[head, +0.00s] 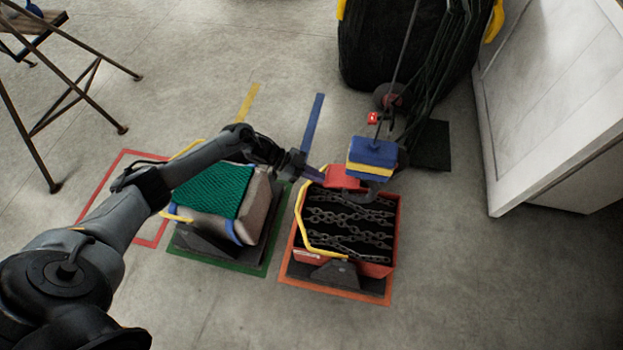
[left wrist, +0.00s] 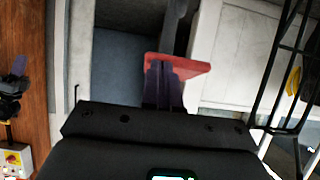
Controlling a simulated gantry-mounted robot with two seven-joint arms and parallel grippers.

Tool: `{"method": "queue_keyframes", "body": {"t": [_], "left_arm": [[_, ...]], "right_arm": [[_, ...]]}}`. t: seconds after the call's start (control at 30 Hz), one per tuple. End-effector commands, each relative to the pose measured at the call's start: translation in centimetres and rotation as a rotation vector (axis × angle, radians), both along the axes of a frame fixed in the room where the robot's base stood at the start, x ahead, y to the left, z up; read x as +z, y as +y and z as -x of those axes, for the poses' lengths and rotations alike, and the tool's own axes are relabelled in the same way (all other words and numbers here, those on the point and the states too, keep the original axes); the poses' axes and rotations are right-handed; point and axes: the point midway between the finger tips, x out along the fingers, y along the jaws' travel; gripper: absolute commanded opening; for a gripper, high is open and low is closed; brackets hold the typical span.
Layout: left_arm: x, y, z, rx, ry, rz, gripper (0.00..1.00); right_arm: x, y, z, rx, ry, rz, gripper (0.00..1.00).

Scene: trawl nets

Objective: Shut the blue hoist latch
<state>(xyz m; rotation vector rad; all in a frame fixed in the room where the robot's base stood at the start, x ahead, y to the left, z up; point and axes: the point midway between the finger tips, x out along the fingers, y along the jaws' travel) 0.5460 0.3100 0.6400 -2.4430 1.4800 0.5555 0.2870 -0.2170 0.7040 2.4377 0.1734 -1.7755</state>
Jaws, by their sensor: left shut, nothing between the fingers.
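The blue hoist block (head: 372,151) hangs from a dark line, with a yellow band below the blue and a grey hook under it. A red flat piece (head: 343,177) juts out at its left, above the chain crate. I cannot tell which part is the latch, or whether the latch is open. My left gripper (head: 317,174) is shut and empty, with its fingertips at the left edge of the red piece. In the left wrist view the shut fingers (left wrist: 162,84) overlap the red piece (left wrist: 190,64); contact is unclear. My right gripper is out of view.
An orange crate (head: 390,230) of chains with a yellow handle stands below the hoist. A bin with green netting (head: 212,190) stands left of it, under my left arm. A black net sack (head: 390,50) and white cabinet (head: 555,100) stand behind and right. The front floor is clear.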

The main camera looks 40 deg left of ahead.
Motion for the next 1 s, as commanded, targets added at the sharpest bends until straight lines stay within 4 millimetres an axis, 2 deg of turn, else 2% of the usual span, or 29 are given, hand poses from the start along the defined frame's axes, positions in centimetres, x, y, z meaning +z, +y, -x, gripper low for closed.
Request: {"method": "queue_keyframes", "body": {"t": [0.03, 0.3, 0.5, 0.7, 1.0], "left_arm": [[-2.1, -0.1, 0.0, 0.001, -0.020, 0.042, 0.00], [-5.2, 0.0, 0.1, 0.014, -0.139, 0.267, 0.00], [-7.0, -0.7, -0.4, 0.017, -0.229, 0.434, 0.00], [-8.2, -1.8, -0.9, 0.016, -0.238, 0.448, 0.00], [-9.4, -3.3, -1.8, 0.016, -0.236, 0.445, 0.00]], "right_arm": [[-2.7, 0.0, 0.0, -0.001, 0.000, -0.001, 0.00], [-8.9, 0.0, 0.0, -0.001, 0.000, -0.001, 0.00], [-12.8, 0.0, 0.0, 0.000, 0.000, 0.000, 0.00], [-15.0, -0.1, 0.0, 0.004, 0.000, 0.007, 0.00], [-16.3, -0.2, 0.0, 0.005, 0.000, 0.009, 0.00]]}}
